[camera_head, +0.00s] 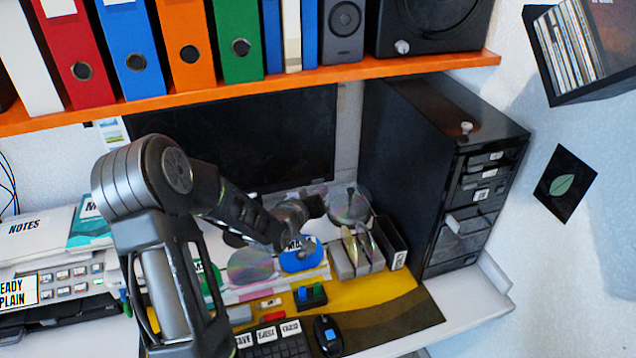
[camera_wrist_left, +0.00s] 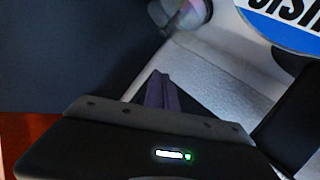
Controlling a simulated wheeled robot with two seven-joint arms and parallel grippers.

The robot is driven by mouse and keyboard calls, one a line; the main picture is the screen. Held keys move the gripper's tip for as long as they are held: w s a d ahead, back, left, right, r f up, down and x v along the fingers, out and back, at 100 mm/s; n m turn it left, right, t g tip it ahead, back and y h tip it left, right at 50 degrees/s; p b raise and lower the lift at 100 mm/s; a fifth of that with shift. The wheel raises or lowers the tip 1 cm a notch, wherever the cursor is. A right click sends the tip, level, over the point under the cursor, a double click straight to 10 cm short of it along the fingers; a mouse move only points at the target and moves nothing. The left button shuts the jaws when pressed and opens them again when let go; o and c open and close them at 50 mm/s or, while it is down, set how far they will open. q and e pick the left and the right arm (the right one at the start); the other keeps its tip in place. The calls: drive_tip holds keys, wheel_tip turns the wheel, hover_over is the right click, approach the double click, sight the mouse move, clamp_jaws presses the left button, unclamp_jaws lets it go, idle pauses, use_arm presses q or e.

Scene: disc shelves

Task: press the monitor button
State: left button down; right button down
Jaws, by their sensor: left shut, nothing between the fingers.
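The monitor (camera_head: 285,125) is a dark, wide screen under the orange shelf in the head view, partly covered by my left arm. A dark flat surface that may be this screen fills the upper left of the left wrist view. I cannot make out the monitor button in either view. My left gripper (camera_head: 314,206) is in front of the monitor's lower right part, above a blue labelled disc (camera_head: 301,262). In the left wrist view its dark fingers (camera_wrist_left: 159,77) are shut and empty. My right gripper is out of view.
A black drawer tower (camera_head: 435,150) stands right of the monitor. Shiny discs (camera_head: 250,267) and a grey disc rack (camera_head: 358,250) crowd the desk below the gripper. A keyboard and black mouse (camera_head: 327,335) are in front. The orange shelf (camera_head: 240,90) overhangs the monitor.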

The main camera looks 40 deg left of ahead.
use_arm(q)
drive_tip(key=s+d, duration=0.1)
drive_tip(key=d, duration=0.1)
drive_tip(key=s+d+b, duration=0.1)
drive_tip(key=d, duration=0.1)
drive_tip(key=shift+s, duration=0.4)
idle(0.8)
